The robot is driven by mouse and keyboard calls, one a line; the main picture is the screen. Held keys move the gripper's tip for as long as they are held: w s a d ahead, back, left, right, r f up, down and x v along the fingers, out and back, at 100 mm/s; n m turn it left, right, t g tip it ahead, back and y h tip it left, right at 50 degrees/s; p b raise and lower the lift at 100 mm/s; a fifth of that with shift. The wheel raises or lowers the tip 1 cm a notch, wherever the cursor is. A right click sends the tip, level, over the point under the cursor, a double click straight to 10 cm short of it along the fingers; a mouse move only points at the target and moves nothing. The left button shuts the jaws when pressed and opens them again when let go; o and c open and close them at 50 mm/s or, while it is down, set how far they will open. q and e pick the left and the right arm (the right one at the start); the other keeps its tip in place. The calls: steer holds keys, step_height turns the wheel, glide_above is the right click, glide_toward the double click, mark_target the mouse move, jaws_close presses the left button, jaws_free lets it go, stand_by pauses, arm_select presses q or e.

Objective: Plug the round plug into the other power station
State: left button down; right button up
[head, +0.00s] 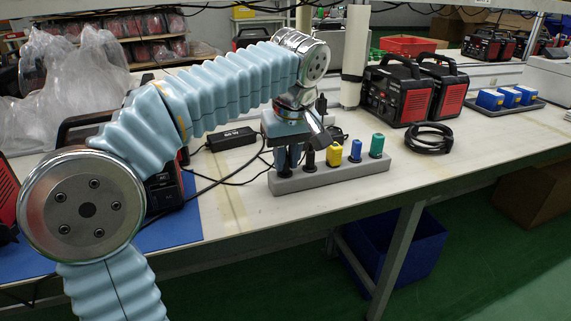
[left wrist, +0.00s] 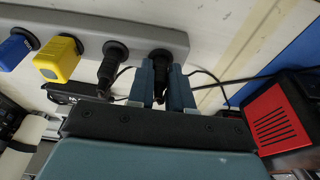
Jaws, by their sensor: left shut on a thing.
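My left gripper (head: 290,158) points down at the left end of a grey strip (head: 340,180) on the table. Its two fingers (left wrist: 165,88) are shut on a black plug (left wrist: 161,62). In the left wrist view the plug's round base sits at the strip's end; how deep it sits is hidden. A second black plug (head: 310,161) stands upright in the strip beside it. A red and black power station (head: 163,190) is at the left, partly behind my arm. Two similar power stations (head: 397,92) (head: 440,88) stand at the back right. My right gripper is not in view.
Yellow (head: 334,154), blue (head: 355,151) and green (head: 377,146) plugs stand along the strip. A black adapter (head: 231,139) with loose cables lies behind it. A coiled black cable (head: 429,138) and a tray of blue boxes (head: 505,102) lie right. The table's front right is clear.

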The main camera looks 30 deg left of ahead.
arm_select(q)
steer(key=shift+r+p, duration=2.1)
steer(key=shift+r, duration=0.05)
steer(key=shift+r+p, duration=0.65)
steer(key=shift+r, duration=0.25)
